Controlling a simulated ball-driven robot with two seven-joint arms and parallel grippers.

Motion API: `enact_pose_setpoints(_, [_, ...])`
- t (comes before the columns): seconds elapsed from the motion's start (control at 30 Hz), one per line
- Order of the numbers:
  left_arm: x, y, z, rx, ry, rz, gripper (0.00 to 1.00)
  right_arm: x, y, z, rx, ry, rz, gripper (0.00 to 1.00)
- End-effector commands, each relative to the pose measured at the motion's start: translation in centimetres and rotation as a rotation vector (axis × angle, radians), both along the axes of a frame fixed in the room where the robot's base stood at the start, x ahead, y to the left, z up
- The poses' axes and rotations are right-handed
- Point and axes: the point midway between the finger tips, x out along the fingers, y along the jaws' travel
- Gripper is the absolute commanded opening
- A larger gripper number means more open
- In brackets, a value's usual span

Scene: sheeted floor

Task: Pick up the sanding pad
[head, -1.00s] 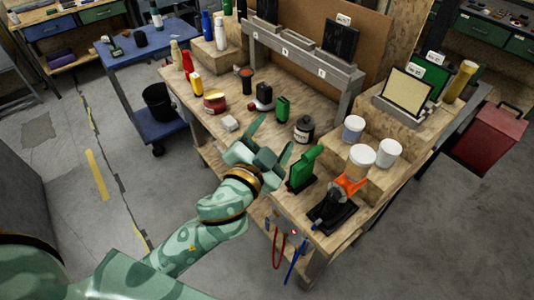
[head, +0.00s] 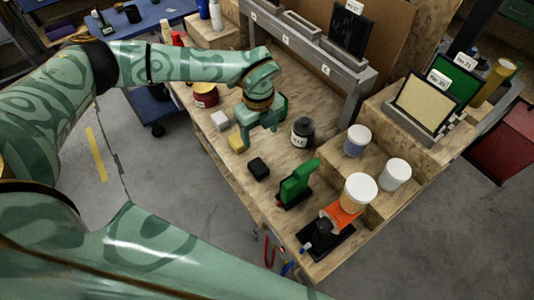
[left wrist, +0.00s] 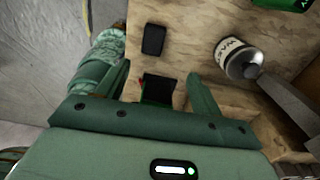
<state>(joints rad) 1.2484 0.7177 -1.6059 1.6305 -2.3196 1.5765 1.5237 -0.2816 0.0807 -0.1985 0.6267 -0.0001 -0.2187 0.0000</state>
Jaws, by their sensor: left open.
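Small blocks lie on the wooden workbench (head: 225,155): a black one (head: 259,168), a yellow one (head: 237,142) and a pale grey one (head: 219,120). I cannot tell for certain which is the sanding pad. My left gripper (head: 259,136) points down over the bench, beside the yellow block and behind the black one. In the left wrist view its fingers (left wrist: 158,78) are apart. A dark thing with red and green edges (left wrist: 158,90) shows between them, partly hidden by the gripper body. The black block (left wrist: 154,40) lies beyond the fingertips. My right gripper is not in view.
A dark labelled bottle (head: 302,132) stands right of the gripper; it also shows in the left wrist view (left wrist: 238,58). A green tool (head: 297,185) and white-lidded jars (head: 361,188) stand nearer the front right. A red tin (head: 204,95) stands at the left.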

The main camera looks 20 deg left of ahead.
Motion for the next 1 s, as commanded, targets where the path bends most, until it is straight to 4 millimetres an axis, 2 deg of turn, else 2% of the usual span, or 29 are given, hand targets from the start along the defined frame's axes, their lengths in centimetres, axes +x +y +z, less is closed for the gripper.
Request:
enact_pose_setpoints(0.07, [-0.5,0.3,-1.1,0.011,0.002,0.007,0.66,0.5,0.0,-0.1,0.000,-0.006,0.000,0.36])
enact_pose_setpoints(0.17, [-0.8,0.2,-3.5,0.010,0.000,0.006,0.66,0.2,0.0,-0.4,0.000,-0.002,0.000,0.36])
enact_pose_setpoints(0.3, [-0.5,0.2,-7.2,0.007,0.003,0.004,0.66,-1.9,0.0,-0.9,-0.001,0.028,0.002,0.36])
enact_pose_setpoints(0.4, [-0.3,0.1,-9.2,0.007,0.005,0.004,0.66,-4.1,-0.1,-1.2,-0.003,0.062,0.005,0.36])
enact_pose_setpoints(0.47, [-0.2,0.2,-10.0,0.007,0.004,0.003,0.66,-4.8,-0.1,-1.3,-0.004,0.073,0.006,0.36])
enact_pose_setpoints(0.57, [-0.2,0.1,-10.7,0.006,0.005,0.002,0.66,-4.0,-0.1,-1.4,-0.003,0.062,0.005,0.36])
enact_pose_setpoints(0.73, [-0.4,0.3,-12.8,0.007,0.005,0.002,0.66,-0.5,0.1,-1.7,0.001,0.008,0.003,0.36])
enact_pose_setpoints(0.9, [-0.4,0.3,-15.4,0.005,0.005,0.003,0.66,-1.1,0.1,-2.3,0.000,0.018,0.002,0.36])
enact_pose_setpoints(1.0, [-0.4,0.3,-16.0,0.005,0.004,0.002,0.66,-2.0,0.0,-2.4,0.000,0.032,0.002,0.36])
